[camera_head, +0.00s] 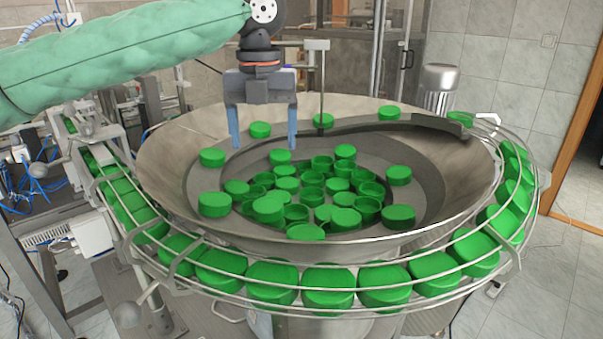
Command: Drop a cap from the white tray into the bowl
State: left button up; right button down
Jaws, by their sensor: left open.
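The metal bowl (165,160) of the feeder fills the middle of the view, with many green caps (346,219) heaped in its centre and several on its spiral ledge. My left gripper (264,138) hangs over the back left part of the bowl, fingers pointing down. It is open, its two blue fingers spread wide. One green cap (259,130) shows between the fingertips; I cannot tell whether it is in the air or on the ledge behind them. I see no white tray in this view. My right gripper is not in view.
A curved rail track (400,262) with a row of green caps runs around the front and right of the bowl. A thin post (322,80) stands behind the gripper. A metal cylinder (440,82) stands at the back right. A white box (93,233) is at the left.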

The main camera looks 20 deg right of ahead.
pick_arm(q)
notch_tip(320, 180, up, 8)
jog(key=b, duration=0.1)
jog(key=shift+b, duration=0.35)
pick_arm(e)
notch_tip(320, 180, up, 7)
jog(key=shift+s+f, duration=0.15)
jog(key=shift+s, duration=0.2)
pick_arm(q)
jog(key=shift+f, duration=0.1)
